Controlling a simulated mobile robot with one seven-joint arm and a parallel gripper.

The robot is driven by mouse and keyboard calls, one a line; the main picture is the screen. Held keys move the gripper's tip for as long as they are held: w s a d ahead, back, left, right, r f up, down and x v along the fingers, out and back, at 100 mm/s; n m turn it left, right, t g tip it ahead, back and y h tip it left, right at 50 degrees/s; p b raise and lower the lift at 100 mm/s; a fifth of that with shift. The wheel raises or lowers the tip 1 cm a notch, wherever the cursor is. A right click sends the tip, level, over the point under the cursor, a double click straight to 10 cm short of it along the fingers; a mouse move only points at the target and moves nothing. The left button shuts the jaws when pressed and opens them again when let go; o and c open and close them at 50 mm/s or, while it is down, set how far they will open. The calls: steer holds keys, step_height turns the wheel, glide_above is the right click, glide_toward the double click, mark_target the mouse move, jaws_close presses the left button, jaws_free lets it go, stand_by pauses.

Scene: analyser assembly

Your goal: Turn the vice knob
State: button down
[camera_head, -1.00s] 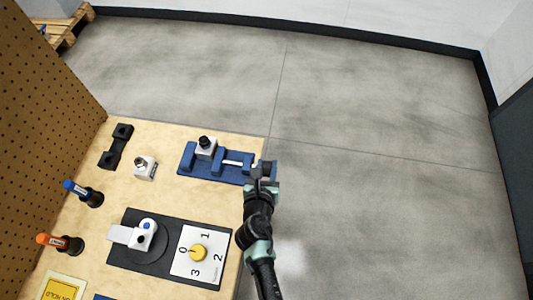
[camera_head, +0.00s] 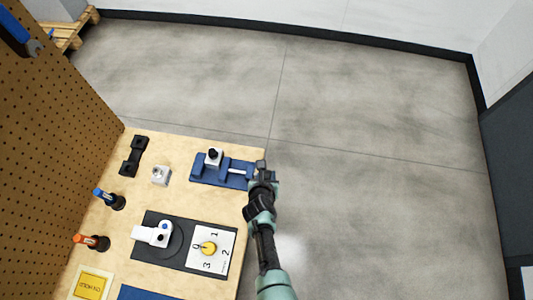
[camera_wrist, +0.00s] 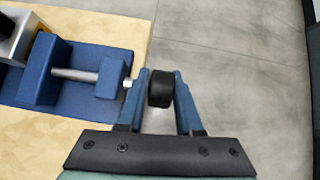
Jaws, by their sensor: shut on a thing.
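The blue vice (camera_head: 222,170) sits at the far right corner of the wooden bench, with a white block with a black top (camera_head: 214,157) between its jaws. In the wrist view, the vice's blue body (camera_wrist: 75,85) and metal screw (camera_wrist: 75,74) lie on the left. The black vice knob (camera_wrist: 160,88) stands at the screw's outer end, past the bench edge. My gripper (camera_wrist: 160,90) is shut on the knob, one blue finger on each side. In the head view, my gripper (camera_head: 262,172) is at the vice's right end and hides most of the knob.
A dial plate with a yellow knob (camera_head: 208,248) and a black fixture (camera_head: 165,236) lie nearer on the bench. A loose white block (camera_head: 161,175), a black bracket (camera_head: 133,157) and two screwdrivers stand left. Open floor (camera_head: 380,180) lies to the right.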

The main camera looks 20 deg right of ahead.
stand_by(0.4)
steer(key=c, duration=0.9)
jaws_free()
steer(key=shift+o, duration=0.2)
steer(key=p+v, duration=0.5)
steer(key=v, duration=0.8)
steer(key=shift+d, duration=0.15)
